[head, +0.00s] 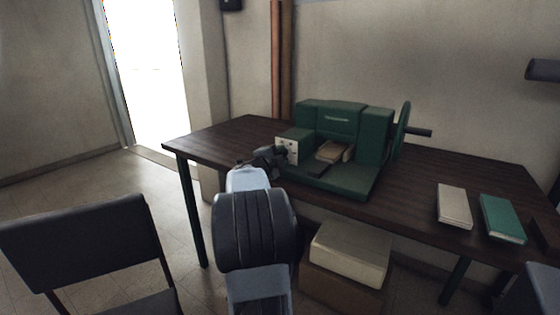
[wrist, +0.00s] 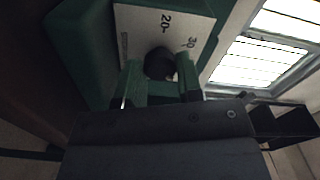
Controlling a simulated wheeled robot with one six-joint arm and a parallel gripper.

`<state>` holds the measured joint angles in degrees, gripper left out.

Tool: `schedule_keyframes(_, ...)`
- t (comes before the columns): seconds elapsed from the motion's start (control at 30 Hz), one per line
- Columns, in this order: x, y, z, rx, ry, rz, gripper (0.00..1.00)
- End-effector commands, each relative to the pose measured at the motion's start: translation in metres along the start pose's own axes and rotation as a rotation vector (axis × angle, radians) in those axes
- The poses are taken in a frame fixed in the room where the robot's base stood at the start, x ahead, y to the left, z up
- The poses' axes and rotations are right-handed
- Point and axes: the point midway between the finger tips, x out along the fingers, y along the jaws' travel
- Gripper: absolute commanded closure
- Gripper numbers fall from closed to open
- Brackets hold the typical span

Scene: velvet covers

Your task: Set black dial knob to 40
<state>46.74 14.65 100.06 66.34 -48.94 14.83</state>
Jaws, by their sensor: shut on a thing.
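The black dial knob (wrist: 159,63) sits on a pale scale plate (wrist: 135,25) with the marks 20 and 30 in the wrist view. No 40 mark shows there, and I cannot read which mark the knob points to. My gripper (wrist: 160,82) has its two green fingers on either side of the knob and is shut on it. In the head view the green machine (head: 340,125) stands on the dark table, with the pale plate (head: 287,150) on its left front. My gripper (head: 270,158) is at that plate, and it hides the knob.
The dark wooden table (head: 410,180) holds a pale book (head: 454,206) and a green book (head: 502,218) at the right. A machine handwheel (head: 402,128) juts out right. Boxes (head: 348,254) stand below the table. A dark chair (head: 85,245) is at the left.

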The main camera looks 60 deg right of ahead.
Motion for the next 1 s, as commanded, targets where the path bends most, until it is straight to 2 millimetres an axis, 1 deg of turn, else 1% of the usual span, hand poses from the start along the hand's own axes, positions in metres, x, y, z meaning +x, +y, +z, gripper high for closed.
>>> schedule_keyframes(0.3, 0.0001, 0.001, 0.0002, 0.064, 0.0, 0.002, 0.9)
schedule_keyframes(0.7, 0.0001, 0.0006, 0.0, 0.068, 0.0, 0.002, 0.9)
schedule_keyframes(0.73, 0.0001, 0.0006, 0.0, 0.068, 0.0, 0.002, 0.66)
schedule_keyframes(1.0, 0.0001, 0.0004, 0.0, 0.067, 0.0, 0.001, 0.41)
